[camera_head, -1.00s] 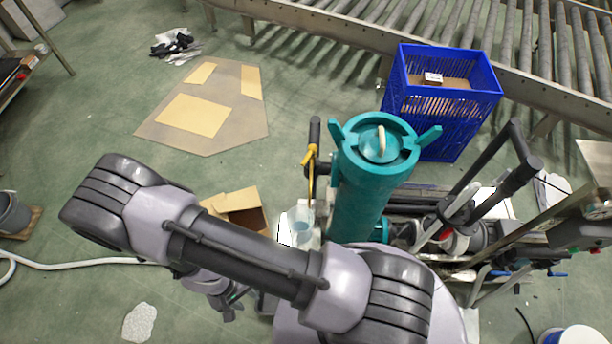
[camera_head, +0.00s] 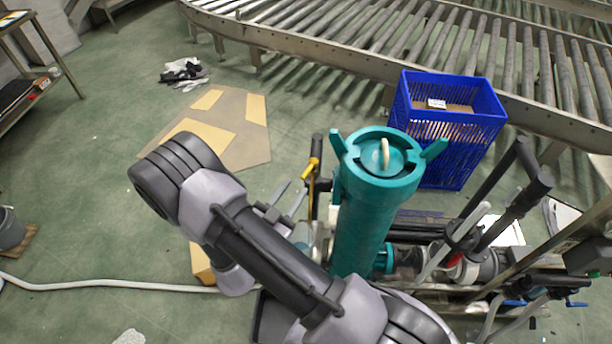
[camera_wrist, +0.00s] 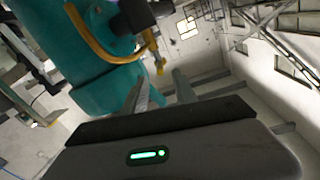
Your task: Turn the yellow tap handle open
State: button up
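The yellow tap handle (camera_head: 312,168) sits on a dark upright pipe, just left of the tall teal cylinder (camera_head: 361,225). My gripper (camera_head: 294,192) is left of and apart from the handle in the head view, its two fingers spread and empty. In the wrist view the open gripper (camera_wrist: 158,82) points towards a short yellow lever (camera_wrist: 156,55), which looks like the handle. A curved yellow tube (camera_wrist: 88,38) runs in front of the teal cylinder there. I cannot tell the exact distance between fingertips and handle.
A blue crate (camera_head: 447,145) stands behind the teal cylinder, before a roller conveyor (camera_head: 330,45). Pipes and dark levers (camera_head: 510,205) crowd the right side. A white hose (camera_head: 110,284) lies on the floor at left. The green floor left of the handle is mostly open.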

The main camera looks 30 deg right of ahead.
aim_at(306, 172)
jog(key=x, duration=0.7)
jog(key=shift+w+d+b, duration=0.15)
jog(key=shift+d+b, duration=0.05)
jog(key=shift+b, duration=0.2)
grip_shut()
